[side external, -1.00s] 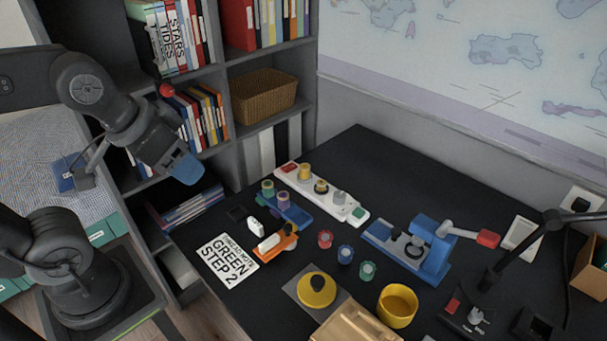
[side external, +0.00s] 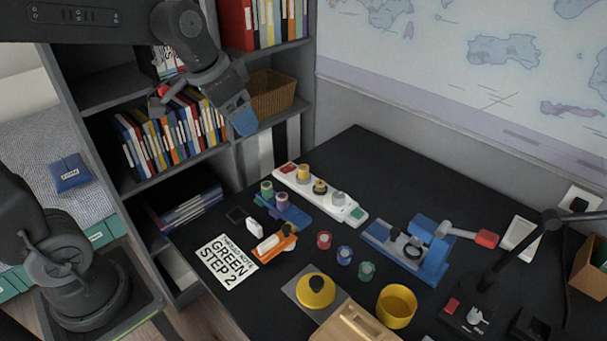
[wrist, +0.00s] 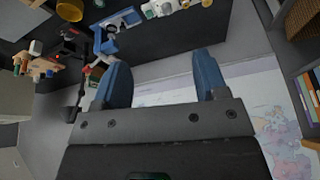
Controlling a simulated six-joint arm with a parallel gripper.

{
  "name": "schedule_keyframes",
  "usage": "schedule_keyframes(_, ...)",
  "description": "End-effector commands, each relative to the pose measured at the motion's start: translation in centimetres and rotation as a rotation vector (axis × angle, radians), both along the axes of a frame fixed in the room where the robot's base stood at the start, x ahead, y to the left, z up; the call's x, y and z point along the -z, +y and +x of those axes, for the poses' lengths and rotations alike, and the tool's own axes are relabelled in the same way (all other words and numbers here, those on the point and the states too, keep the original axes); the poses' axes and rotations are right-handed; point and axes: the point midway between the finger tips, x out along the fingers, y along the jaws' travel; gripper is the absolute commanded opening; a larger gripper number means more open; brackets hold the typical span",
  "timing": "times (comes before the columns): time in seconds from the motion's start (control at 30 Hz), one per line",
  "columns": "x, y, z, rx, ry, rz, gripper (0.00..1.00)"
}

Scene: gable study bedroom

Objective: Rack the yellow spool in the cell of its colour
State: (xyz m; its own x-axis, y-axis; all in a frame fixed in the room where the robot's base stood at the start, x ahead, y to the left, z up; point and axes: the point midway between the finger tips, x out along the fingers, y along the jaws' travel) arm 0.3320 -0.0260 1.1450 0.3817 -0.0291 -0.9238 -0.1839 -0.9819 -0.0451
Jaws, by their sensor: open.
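My gripper (side external: 243,121) is raised in front of the bookshelf, above and away from the desk. In the wrist view its two blue fingers (wrist: 162,82) are apart with nothing between them. A yellow spool-like piece (side external: 304,172) stands upright on the white rack (side external: 350,213), towards its red-marked end. A smaller yellow-and-dark piece (side external: 320,187) and a grey piece (side external: 338,198) stand beside it. I cannot tell for certain which yellow piece is the spool. A blue holder (side external: 297,218) carries a green-topped piece (side external: 267,187) and a purple-topped piece (side external: 282,200). No yellow-coloured cell can be made out clearly.
Red (side external: 324,240), blue (side external: 345,254) and green (side external: 367,270) round pieces stand mid-desk. A lamp stands right. The far desk is clear.

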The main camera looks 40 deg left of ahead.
Motion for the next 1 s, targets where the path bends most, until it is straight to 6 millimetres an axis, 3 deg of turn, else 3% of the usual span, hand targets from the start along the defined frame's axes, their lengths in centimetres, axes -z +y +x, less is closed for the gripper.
schedule_keyframes(0.1,1.2,1.7,5.1,0.059,0.037,0.008,0.66)
schedule_keyframes(0.27,4.0,4.2,11.3,0.145,0.071,0.014,0.66)
schedule_keyframes(0.5,11.2,8.9,19.2,0.272,0.111,0.011,0.66)
schedule_keyframes(0.7,17.5,12.2,23.0,0.359,0.126,0.006,0.66)
schedule_keyframes(1.0,21.6,13.5,24.5,0.403,0.129,0.002,0.66)
